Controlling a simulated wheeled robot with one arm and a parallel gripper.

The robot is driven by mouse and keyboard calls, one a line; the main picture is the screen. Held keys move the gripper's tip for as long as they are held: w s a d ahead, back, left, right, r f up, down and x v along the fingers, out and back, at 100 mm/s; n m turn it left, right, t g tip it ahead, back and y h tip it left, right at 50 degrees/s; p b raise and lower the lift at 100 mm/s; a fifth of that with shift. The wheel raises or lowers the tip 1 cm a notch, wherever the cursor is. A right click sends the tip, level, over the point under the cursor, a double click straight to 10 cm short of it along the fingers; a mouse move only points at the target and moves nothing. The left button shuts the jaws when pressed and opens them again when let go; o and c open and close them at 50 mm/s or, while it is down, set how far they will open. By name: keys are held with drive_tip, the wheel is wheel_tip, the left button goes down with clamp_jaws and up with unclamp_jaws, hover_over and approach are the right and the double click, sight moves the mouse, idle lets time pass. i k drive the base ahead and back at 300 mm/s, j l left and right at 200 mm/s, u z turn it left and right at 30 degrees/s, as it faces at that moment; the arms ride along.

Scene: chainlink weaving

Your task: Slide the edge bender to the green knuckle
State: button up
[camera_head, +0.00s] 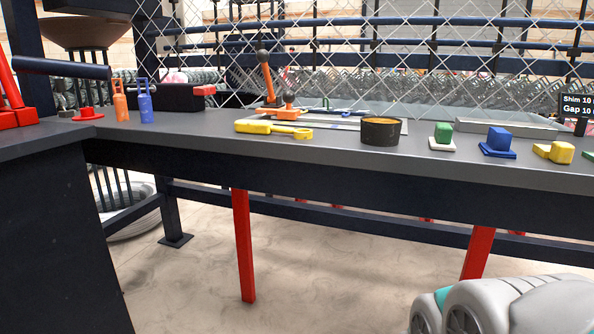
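A green block (443,132) on a white base sits on the grey workbench (340,160), right of the middle; it looks like the green knuckle. A yellow tool with a ringed end (272,130) lies flat near the bench's front edge, left of the dark round tin. I cannot tell for sure which tool is the edge bender. My gripper is not in view; only a rounded grey-white part of my own body shows at the lower right.
The dark round tin (381,131) stands between the yellow tool and the green block. A blue block (499,139) and a yellow block (562,152) sit to the right. Orange (121,104) and blue (146,105) tools stand at the left. Chain-link mesh hangs behind the bench.

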sight(282, 113)
drive_tip(key=i+l+u, duration=0.15)
drive_tip(key=l+u, duration=0.25)
drive_tip(key=l, duration=0.2)
drive_tip(key=l+u, duration=0.45)
drive_tip(key=l, duration=0.15)
